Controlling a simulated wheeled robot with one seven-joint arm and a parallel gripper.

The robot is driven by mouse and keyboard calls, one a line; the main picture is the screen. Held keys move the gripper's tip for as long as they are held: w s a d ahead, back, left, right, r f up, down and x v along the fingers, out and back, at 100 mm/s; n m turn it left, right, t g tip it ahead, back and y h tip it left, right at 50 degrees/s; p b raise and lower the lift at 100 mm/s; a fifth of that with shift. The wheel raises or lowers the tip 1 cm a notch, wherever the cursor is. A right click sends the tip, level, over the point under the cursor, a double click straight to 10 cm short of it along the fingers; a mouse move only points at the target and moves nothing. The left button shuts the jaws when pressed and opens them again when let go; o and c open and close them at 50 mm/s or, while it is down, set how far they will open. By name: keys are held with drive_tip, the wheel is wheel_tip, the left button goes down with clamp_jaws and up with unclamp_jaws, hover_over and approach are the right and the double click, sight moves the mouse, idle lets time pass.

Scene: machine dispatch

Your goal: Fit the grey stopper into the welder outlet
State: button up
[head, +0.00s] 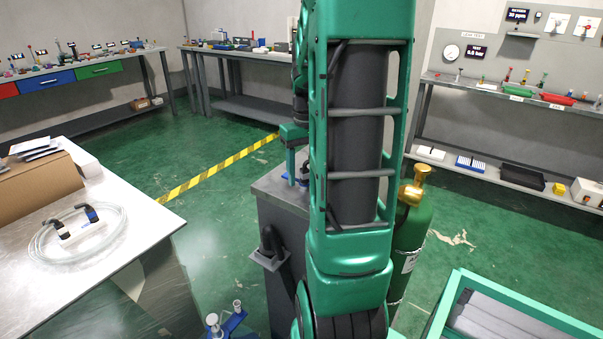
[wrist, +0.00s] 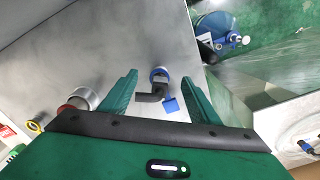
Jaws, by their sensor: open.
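The grey cabinet (head: 285,225), which looks like the welder, stands in the middle of the head view, partly hidden by my arm. Its grey top (wrist: 60,55) fills much of the wrist view. A dark grey elbow-shaped piece (wrist: 151,96) with a blue collar and a blue square tab is on that top. My gripper (wrist: 160,77) is open, its green fingers apart on either side of the elbow piece. I cannot tell whether they touch it. A silver cylinder (wrist: 85,97) with a red ring is left of the fingers. I cannot identify a separate grey stopper.
A green gas cylinder (head: 409,235) stands right of the cabinet. A steel table (head: 135,215) with a coiled clear hose (head: 45,250) is at left. A blue stand (head: 232,322) is low in front. A green-framed crate (head: 515,312) is at lower right. Open floor lies behind.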

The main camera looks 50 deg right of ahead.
drive_tip(key=shift+r, duration=0.15)
drive_tip(key=shift+r, duration=2.9)
drive_tip(key=s+a+f, duration=0.2)
drive_tip(key=s+a, duration=0.4)
drive_tip(key=a, duration=0.3)
drive_tip(key=s+a+f+m, duration=0.1)
drive_tip(key=s+a+f, duration=0.1)
drive_tip(key=s+a, duration=0.5)
drive_tip(key=shift+a+f, duration=0.25)
drive_tip(key=shift+a, duration=0.85)
drive_tip(key=shift+s, duration=0.15)
drive_tip(key=shift+c, duration=0.7)
